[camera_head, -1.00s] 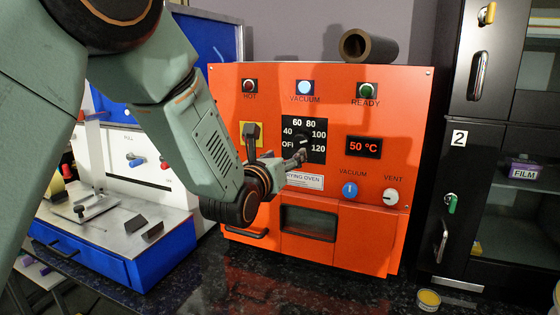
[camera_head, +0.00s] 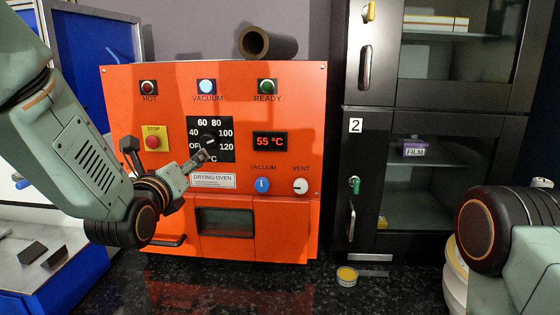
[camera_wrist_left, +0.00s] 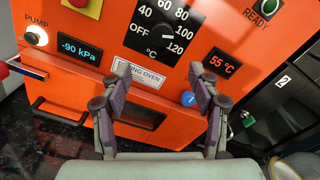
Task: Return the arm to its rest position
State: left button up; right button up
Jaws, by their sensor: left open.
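My left gripper (camera_head: 168,153) is open and empty in front of the orange drying oven (camera_head: 290,225). In the left wrist view its two fingers (camera_wrist_left: 158,92) stand wide apart with only the oven front between them. The other finger is left of the red STOP button (camera_head: 153,142). Part of my right arm (camera_head: 510,230) shows at the right edge; its gripper is out of view.
The oven display (camera_head: 270,141) reads 55 °C. A dark tube (camera_head: 268,43) lies on top of the oven. A black cabinet (camera_head: 362,215) stands to the right. A small yellow-topped tin (camera_head: 346,276) sits on the dark speckled counter (camera_head: 240,290). Blue-and-white equipment (camera_head: 60,275) stands at left.

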pick_arm(q)
jog(key=s+f+n+g+b, duration=0.1)
jog(key=s+f+n+g, duration=0.45)
jog(key=f+n, duration=0.8)
jog(key=s+f+n+g+b, duration=0.1)
jog(key=s+f+n+g, duration=0.2)
jog(key=s+f+n, duration=0.85)
jog(key=s+f+n+g+b, duration=0.4)
jog(key=s+f+g, duration=0.5)
jog(key=s+f, duration=1.5)
jog(key=s+n, duration=0.2)
jog(key=s, duration=0.1)
jog(key=shift+s+a+f+y, duration=0.3)
jog(key=shift+f, duration=0.1)
